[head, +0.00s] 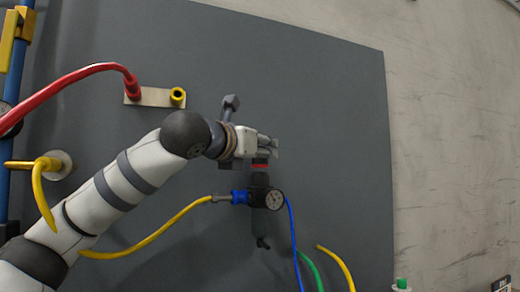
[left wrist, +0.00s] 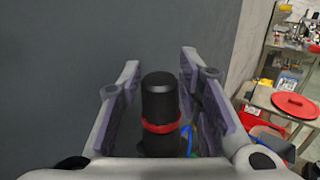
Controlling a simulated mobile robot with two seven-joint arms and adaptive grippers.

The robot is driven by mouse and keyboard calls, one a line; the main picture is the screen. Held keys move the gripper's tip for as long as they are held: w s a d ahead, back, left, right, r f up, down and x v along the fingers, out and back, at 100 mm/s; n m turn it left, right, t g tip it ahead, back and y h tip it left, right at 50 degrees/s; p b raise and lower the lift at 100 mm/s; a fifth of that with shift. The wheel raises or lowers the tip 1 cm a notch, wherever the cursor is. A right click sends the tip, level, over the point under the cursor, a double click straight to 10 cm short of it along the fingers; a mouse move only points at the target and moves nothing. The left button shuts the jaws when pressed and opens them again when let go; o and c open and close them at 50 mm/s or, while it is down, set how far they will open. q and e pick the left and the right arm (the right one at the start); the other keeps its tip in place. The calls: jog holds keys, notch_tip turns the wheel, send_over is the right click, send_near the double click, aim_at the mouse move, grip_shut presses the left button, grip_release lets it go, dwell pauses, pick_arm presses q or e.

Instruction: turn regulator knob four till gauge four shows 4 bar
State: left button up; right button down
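The regulator knob (left wrist: 160,98) is a black cylinder with a red ring at its base. In the left wrist view it stands between the two fingers of my left gripper (left wrist: 160,95), with a gap on each side. In the head view my left gripper (head: 272,147) is right above the red ring (head: 260,166) and hides the knob's top. The round gauge (head: 274,200) is on the black regulator body (head: 260,183); its dial is too small to read, and no number label is legible. My right gripper is not in view.
A yellow hose (head: 165,226) runs to the regulator's blue fitting (head: 240,197). Blue, green and yellow hoses hang below. A red hose (head: 85,72) enters a port plate (head: 155,97) at upper left. The grey panel (head: 340,120) is clear to the right.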

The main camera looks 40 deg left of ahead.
pick_arm(q)
grip_shut()
jog(key=shift+a+m+h, duration=0.15)
jog(key=shift+m+h, duration=0.25)
jog(key=shift+h, duration=0.4)
jog(key=shift+m+h, duration=0.5)
jog(key=shift+h, duration=0.1)
jog(key=o, duration=0.6)
grip_release()
jog(key=shift+o, duration=0.2)
jog(key=s, duration=1.2)
jog(key=shift+d, duration=0.45)
